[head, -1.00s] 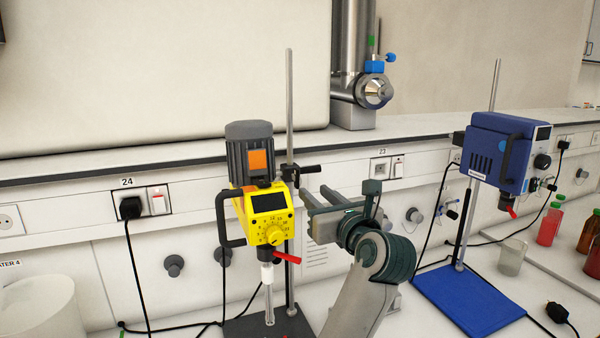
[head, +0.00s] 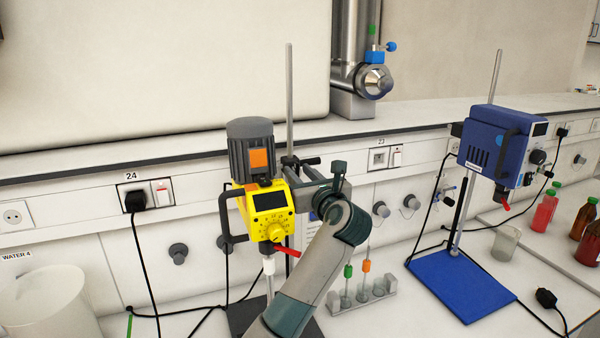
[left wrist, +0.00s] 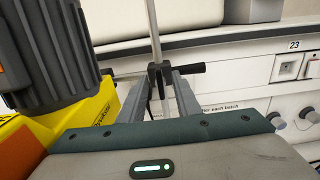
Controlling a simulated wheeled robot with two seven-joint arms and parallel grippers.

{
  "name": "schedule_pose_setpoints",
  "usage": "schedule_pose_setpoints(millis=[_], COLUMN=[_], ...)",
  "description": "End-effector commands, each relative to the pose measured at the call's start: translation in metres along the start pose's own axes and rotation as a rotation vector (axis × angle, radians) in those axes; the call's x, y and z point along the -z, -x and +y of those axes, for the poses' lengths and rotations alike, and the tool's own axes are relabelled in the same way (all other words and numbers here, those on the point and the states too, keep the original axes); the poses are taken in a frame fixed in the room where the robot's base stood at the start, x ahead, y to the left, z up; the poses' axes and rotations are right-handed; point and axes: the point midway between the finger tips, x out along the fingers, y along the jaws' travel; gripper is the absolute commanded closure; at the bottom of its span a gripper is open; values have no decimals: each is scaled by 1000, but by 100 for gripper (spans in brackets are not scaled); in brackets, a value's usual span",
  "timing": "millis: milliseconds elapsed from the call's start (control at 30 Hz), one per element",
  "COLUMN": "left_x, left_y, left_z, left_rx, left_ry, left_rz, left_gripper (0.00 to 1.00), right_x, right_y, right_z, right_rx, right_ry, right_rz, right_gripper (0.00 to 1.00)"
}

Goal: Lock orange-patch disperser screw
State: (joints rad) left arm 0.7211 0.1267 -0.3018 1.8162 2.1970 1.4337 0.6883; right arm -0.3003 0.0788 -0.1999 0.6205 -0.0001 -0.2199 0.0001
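The orange-patch disperser (head: 270,202) is yellow with a grey motor and an orange patch (head: 259,159). It hangs on an upright metal rod (head: 290,100). Its black clamp screw (head: 312,161) sticks out to the right at the rod; in the left wrist view the screw handle (left wrist: 191,69) is also to the right. My left gripper (head: 297,187) is just below and in front of the clamp. In the left wrist view its two fingers (left wrist: 161,82) are apart, with the rod and clamp ahead between the tips. I cannot tell whether they touch. My right gripper is out of view.
A blue disperser (head: 492,150) stands on a blue base (head: 460,287) at the right. A small rack (head: 362,297) with green- and orange-topped tubes sits right of my forearm. A white container (head: 48,303) is at the left. Black cables cross the bench.

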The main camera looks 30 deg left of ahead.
Motion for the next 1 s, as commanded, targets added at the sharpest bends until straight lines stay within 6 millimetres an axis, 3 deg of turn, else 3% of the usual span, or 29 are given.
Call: schedule_pose_setpoints(millis=[67, 167, 200, 667, 1000], left_x=[0, 0, 0, 1, 1], left_y=[0, 0, 0, 1, 1], left_z=[0, 0, 0, -1, -2], left_rx=[0, 0, 0, 1, 1], left_ry=[0, 0, 0, -48, -250], left_rz=[0, 0, 0, 2, 2], left_gripper=[72, 96, 100, 100, 100], right_x=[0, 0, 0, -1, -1], right_y=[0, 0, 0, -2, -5], right_z=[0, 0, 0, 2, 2], right_rx=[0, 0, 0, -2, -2], right_ry=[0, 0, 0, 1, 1], right_rz=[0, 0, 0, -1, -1], right_gripper=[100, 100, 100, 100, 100])
